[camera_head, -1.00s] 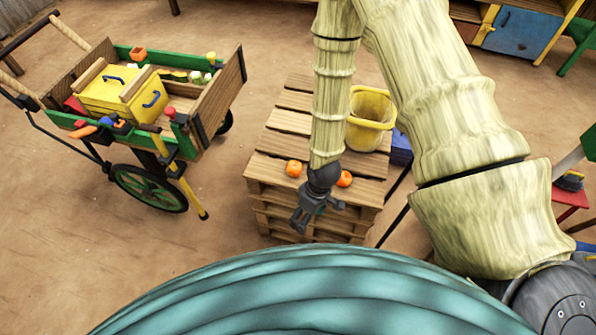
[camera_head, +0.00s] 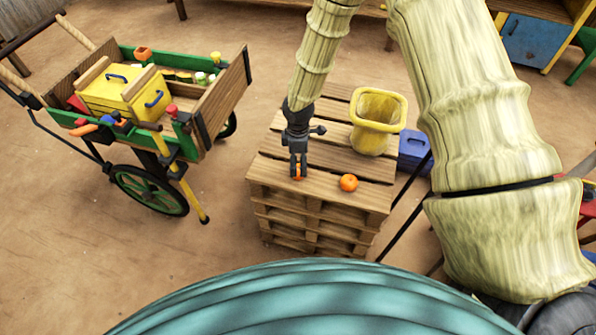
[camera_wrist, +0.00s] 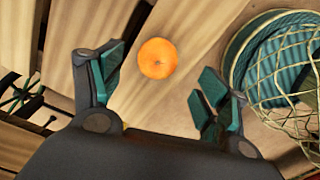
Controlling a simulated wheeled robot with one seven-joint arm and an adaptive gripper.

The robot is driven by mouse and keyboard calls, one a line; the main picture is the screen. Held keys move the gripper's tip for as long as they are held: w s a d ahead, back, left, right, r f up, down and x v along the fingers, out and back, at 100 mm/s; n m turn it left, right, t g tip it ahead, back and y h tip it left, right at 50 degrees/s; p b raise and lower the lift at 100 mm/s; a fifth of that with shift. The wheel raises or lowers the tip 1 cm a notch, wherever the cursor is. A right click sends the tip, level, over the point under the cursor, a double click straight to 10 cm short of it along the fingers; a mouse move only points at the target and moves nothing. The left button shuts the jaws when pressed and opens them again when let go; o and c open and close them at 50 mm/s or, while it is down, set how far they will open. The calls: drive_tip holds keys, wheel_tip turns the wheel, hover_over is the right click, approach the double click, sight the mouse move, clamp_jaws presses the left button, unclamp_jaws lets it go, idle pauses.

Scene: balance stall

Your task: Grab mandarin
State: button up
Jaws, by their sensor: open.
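One orange mandarin (camera_head: 298,173) lies on the wooden pallet stack (camera_head: 318,152), near its front left edge, partly hidden by my gripper. A second mandarin (camera_head: 348,183) sits to its right on the same top and is clear of my gripper. My gripper (camera_head: 297,168) points down over the left mandarin, with its fingers around that fruit's place. In the wrist view one whole mandarin (camera_wrist: 157,58) shows in the gap between the spread fingers of my gripper (camera_wrist: 162,66). Bare space shows on both sides of it; it is not gripped.
A yellow bucket (camera_head: 391,106) stands at the back right of the pallet top. A blue box (camera_head: 414,148) is beside the stack on the right. A green-edged cart (camera_head: 222,98) with a yellow chest stands to the left. Open floor lies between cart and pallets.

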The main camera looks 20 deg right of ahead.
sight(298, 168)
drive_tip(key=shift+w+f+p, duration=0.15)
drive_tip(key=shift+f+p, duration=0.3)
drive_tip(key=shift+f, duration=2.45)
drive_tip(key=c, duration=1.2)
